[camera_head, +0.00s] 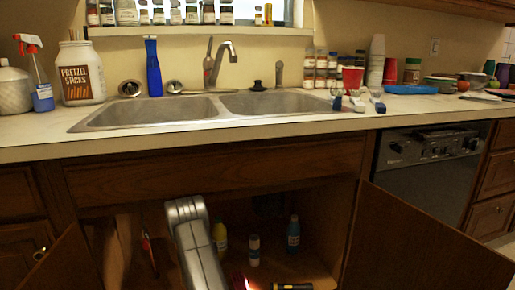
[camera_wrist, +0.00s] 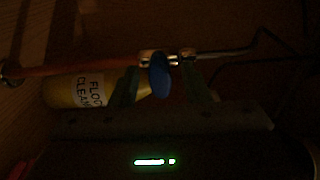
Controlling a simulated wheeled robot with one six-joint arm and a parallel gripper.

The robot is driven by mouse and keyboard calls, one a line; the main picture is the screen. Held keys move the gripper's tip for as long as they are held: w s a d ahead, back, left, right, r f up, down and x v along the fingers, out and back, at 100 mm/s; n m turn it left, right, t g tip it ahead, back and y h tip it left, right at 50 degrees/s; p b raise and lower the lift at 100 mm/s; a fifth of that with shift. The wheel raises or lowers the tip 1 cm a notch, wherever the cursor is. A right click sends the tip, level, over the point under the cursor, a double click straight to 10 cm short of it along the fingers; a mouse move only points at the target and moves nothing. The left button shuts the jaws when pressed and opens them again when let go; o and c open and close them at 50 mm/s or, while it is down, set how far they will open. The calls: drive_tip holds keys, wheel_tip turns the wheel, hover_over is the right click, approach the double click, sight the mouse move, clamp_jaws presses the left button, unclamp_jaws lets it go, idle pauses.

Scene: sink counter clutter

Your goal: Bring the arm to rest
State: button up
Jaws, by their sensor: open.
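My arm (camera_head: 196,245) reaches down in front of the open cabinet under the sink; its gripper end cannot be made out in the head view. In the dark wrist view my gripper (camera_wrist: 163,82) is open, its two dark fingers spread. A blue oval piece, like a valve handle (camera_wrist: 160,77), shows between the fingers, on a metal fitting in line with a red-orange pipe (camera_wrist: 80,68). Whether the fingers touch the blue piece I cannot tell. Nothing is clearly held.
A yellow floor cleaner bottle (camera_wrist: 75,92) lies across the wrist view by the fingers. In the cabinet stand a white bottle (camera_head: 254,250) and a blue bottle (camera_head: 293,235). The right cabinet door (camera_head: 420,245) hangs open. A steel sink (camera_head: 150,112) is above.

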drive_tip(key=p+v, duration=0.4)
drive_tip(key=v, duration=1)
drive_tip(key=w+a+n+b, duration=0.4)
drive_tip(key=w+n, duration=0.5)
drive_tip(key=w, duration=0.4)
drive_tip(key=shift+w+n, duration=0.25)
drive_tip(key=shift+n, duration=0.05)
